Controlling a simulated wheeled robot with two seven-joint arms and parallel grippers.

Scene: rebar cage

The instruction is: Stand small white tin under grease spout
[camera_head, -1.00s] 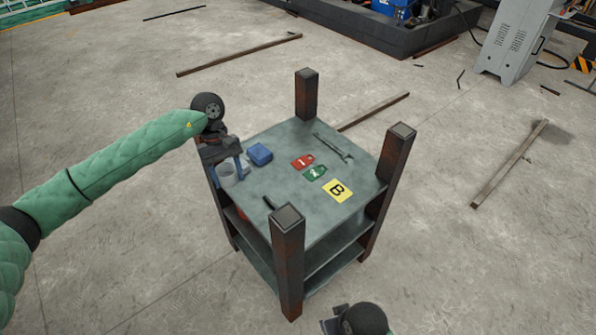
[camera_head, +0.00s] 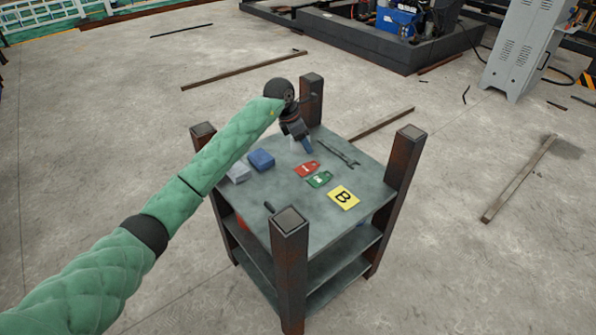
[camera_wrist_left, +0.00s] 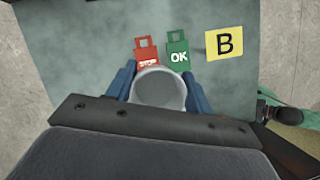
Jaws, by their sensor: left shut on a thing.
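The small white tin (camera_wrist_left: 158,88) sits between the blue fingers of my left gripper (camera_wrist_left: 160,90), which is shut on it; I look down on its round grey top in the left wrist view. In the head view my left gripper (camera_head: 301,146) is over the back part of the stand's top, by the back post, and mostly hides the tin (camera_head: 294,147). I cannot tell whether the tin touches the surface. A thin dark part (camera_head: 310,98) shows by the back post; I cannot tell if it is the grease spout. A dark part of my right arm shows at the wrist view's right edge.
The stand (camera_head: 285,205) has tall posts at its corners. On its top are a blue box (camera_head: 261,160), a grey-white box (camera_head: 238,172), a red tag (camera_head: 307,169), a green tag (camera_head: 319,179), a yellow B card (camera_head: 343,197) and a wrench (camera_head: 338,152).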

